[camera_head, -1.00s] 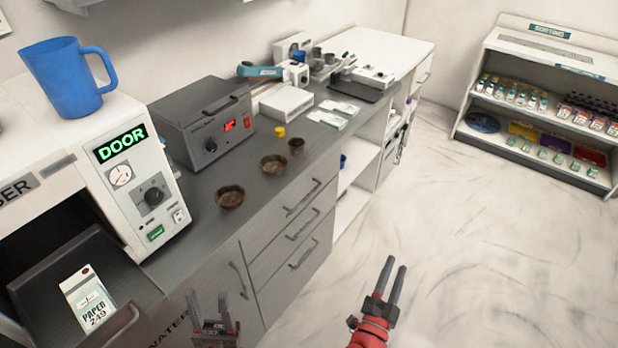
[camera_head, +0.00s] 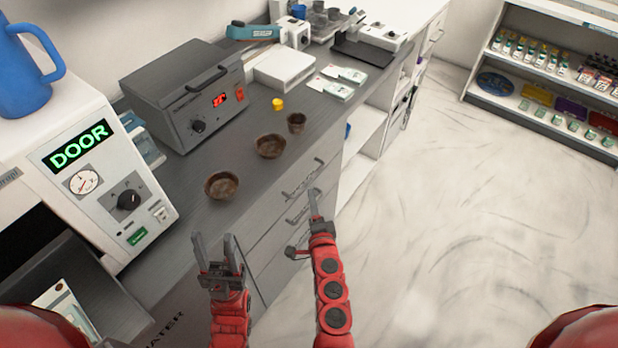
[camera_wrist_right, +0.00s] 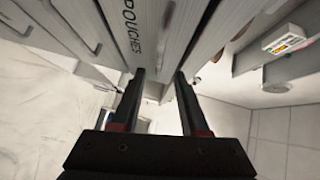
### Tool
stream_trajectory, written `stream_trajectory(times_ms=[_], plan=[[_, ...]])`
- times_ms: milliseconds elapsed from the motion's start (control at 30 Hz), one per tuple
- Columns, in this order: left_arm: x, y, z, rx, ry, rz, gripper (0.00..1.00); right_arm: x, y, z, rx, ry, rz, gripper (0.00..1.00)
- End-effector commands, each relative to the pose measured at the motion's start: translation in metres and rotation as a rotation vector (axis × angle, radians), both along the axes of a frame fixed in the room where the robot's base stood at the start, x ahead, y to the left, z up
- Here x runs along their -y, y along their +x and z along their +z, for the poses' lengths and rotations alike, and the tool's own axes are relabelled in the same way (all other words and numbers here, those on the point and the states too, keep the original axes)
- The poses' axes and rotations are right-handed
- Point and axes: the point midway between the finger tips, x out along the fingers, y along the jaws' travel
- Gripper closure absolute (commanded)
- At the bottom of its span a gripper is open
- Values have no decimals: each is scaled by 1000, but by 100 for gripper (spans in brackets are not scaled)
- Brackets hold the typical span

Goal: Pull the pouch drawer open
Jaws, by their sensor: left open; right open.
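The grey drawer stack (camera_head: 291,213) stands under the counter front, its drawers flush, with bar handles. In the right wrist view a drawer front bears the word POUCHES (camera_wrist_right: 133,36); I cannot tell which drawer of the head view that is. My right gripper (camera_head: 304,226) is open and empty in front of the drawer stack, near the lower handles. In the right wrist view its two fingers (camera_wrist_right: 159,78) point toward the fronts, with nothing visible between them. My left gripper (camera_head: 214,240) is open and empty, left of the drawers beside the counter edge.
Floor (camera_head: 440,230) to the right is clear.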

Motion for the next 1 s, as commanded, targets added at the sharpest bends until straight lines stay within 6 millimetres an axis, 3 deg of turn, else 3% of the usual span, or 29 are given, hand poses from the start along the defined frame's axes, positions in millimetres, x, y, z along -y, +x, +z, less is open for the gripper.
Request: stream_trajectory(times_ms=[300, 500, 967, 1000], plan=[[0, 0, -6, 0, 0, 0, 50, -8, 57, -9, 2, -3, 0, 55], [0, 0, -12, 0, 0, 0, 50, -12, 80, -14, -1, -3, 1, 55], [0, 0, -14, 0, 0, 0, 50, -12, 90, -14, -1, -3, -4, 55], [0, 0, -14, 0, 0, 0, 50, -12, 90, -14, -1, -3, -3, 63]])
